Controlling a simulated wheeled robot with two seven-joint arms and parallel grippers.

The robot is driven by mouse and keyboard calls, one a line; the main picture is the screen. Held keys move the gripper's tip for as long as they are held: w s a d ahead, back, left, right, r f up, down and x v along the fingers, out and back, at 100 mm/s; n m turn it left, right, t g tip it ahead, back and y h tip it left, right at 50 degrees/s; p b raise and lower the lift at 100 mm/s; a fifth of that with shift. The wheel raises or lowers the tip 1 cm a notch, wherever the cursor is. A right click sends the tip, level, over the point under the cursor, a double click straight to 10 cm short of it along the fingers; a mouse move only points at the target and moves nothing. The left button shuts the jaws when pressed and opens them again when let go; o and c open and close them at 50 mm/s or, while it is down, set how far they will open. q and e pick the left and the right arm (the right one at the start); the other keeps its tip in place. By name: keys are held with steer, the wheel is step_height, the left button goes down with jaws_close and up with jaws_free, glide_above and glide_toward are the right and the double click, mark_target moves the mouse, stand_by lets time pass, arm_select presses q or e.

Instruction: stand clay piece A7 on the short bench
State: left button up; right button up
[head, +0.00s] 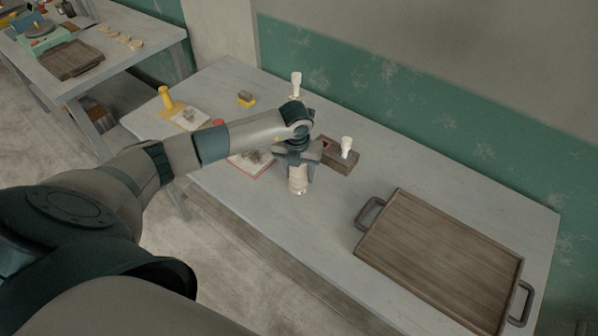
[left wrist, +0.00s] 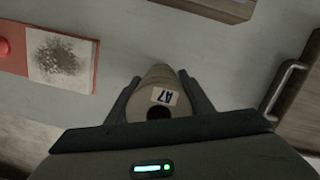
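Clay piece A7 (left wrist: 170,80) is a pale, rounded cylinder with a dark hole in its end and a white "A7" label. My left gripper (left wrist: 160,100) has a finger close against each side of it and looks shut on it. In the head view, A7 (head: 298,184) is upright under my left gripper (head: 298,165), at the long grey bench (head: 290,225); I cannot tell if its base touches the top. Another grey bench (head: 115,62) stands at the upper left and looks shorter. My right gripper is not in view.
A wooden tray (head: 440,255) with handles lies at right. A wooden block (head: 340,160) and two white-topped tools (head: 346,146) (head: 296,84) are behind the gripper. A red-edged board (head: 250,170) lies left. The upper-left bench holds a brown tray (head: 70,60) and several small pale pieces (head: 122,38).

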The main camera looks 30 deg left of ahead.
arm_select(q)
steer(key=o, duration=0.4)
steer(key=shift+c, duration=0.2)
steer(key=shift+r, duration=0.7)
steer(key=r+b, duration=0.1)
steer(key=r, duration=0.2)
steer(key=s+r+b, duration=0.1)
steer(key=r, duration=0.2)
steer(key=r+b, duration=0.2)
steer(key=r, duration=0.1)
steer(key=shift+s+d+r, duration=0.2)
steer(key=shift+s+d, duration=0.05)
steer(key=shift+s+r, duration=0.15)
steer(key=shift+r, duration=0.55)
